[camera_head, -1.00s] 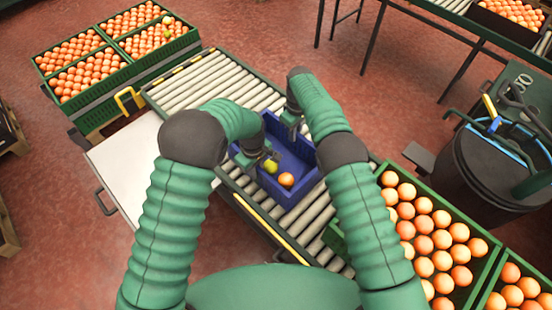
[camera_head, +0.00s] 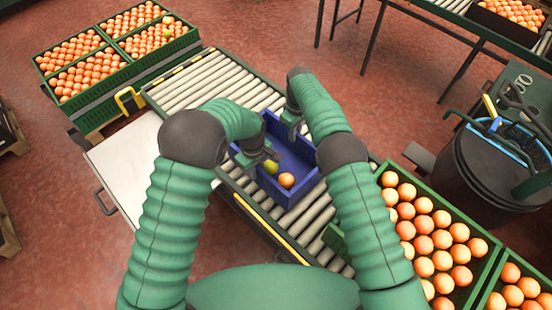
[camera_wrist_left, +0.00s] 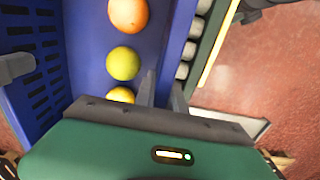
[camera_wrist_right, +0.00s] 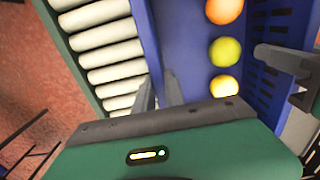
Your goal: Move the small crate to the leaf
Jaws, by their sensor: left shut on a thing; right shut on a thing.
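The small blue crate (camera_head: 303,188) sits on the roller conveyor (camera_head: 203,83). My left gripper (camera_head: 268,153) is shut on the crate's wall on the left side, and the wall also shows in the left wrist view (camera_wrist_left: 178,45). My right gripper (camera_head: 292,124) is shut on the opposite wall, also seen in the right wrist view (camera_wrist_right: 163,30). The leaf, a flat white panel (camera_head: 125,165), extends left from the conveyor and looks empty.
Green crates of oranges stand at the back left (camera_head: 87,95) and front right (camera_head: 484,240). A yellow handle (camera_head: 127,102) stands by the leaf's back corner. A dark bin (camera_head: 490,165) is at right. Rollers behind the crate are clear.

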